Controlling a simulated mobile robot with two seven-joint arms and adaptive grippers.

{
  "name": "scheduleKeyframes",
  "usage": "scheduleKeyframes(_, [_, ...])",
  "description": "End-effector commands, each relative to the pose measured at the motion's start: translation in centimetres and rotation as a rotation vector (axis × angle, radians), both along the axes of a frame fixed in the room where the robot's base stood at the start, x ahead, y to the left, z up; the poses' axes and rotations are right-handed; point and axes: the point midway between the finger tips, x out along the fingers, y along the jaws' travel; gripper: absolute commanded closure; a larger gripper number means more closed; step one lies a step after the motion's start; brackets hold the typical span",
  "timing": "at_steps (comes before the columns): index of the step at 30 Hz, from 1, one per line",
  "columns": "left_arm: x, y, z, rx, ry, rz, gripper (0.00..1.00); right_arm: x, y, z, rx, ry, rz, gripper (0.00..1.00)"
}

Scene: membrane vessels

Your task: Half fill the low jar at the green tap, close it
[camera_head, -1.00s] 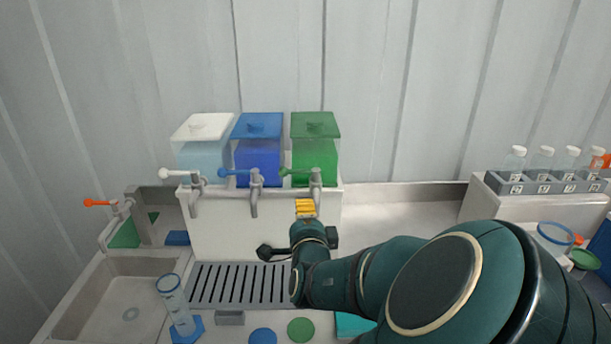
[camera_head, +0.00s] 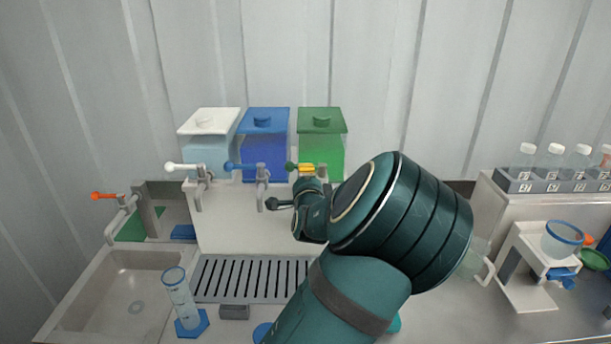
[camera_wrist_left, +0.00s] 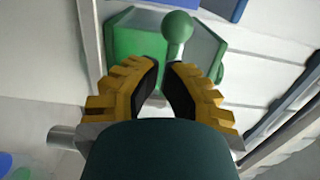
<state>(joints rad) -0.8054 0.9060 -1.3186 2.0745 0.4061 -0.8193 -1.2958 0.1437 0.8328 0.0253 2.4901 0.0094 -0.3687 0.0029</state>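The green tank (camera_head: 322,150) stands on the white block at the back. Its tap has a green round-ended handle (camera_head: 290,166). My left gripper (camera_head: 306,168), with yellow fingers, is right at this handle. In the left wrist view the fingertips (camera_wrist_left: 164,66) are close together with a narrow gap between them. The green knob (camera_wrist_left: 177,26) shows just beyond the tips; whether they touch its stem is unclear. My left arm hides the green tap's spout and the counter below it. I cannot identify the low jar or its lid. My right gripper is not in view.
White (camera_head: 208,122) and blue (camera_head: 263,150) tanks stand left of the green one. A drip grate (camera_head: 250,278), sink (camera_head: 125,295) and measuring cylinder (camera_head: 180,297) lie front left. A blue-rimmed vessel (camera_head: 563,243) on a stand and a bottle rack (camera_head: 550,187) are right.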

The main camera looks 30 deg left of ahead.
Motion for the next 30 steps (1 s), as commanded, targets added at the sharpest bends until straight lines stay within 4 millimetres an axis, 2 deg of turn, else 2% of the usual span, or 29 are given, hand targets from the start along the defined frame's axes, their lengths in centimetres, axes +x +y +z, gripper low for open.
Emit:
scheduleKeyframes(8, [0.0, 0.0, 0.0, 0.000, 0.000, 0.000, 1.00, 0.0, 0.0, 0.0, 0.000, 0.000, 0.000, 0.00])
scheduleKeyframes(14, [1.0, 0.9, 0.0, 0.001, 0.001, 0.002, 1.00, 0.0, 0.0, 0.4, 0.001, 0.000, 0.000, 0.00])
scheduleKeyframes(30, [1.1, 1.1, 0.0, 0.000, 0.001, 0.001, 1.00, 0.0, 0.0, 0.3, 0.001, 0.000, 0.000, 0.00])
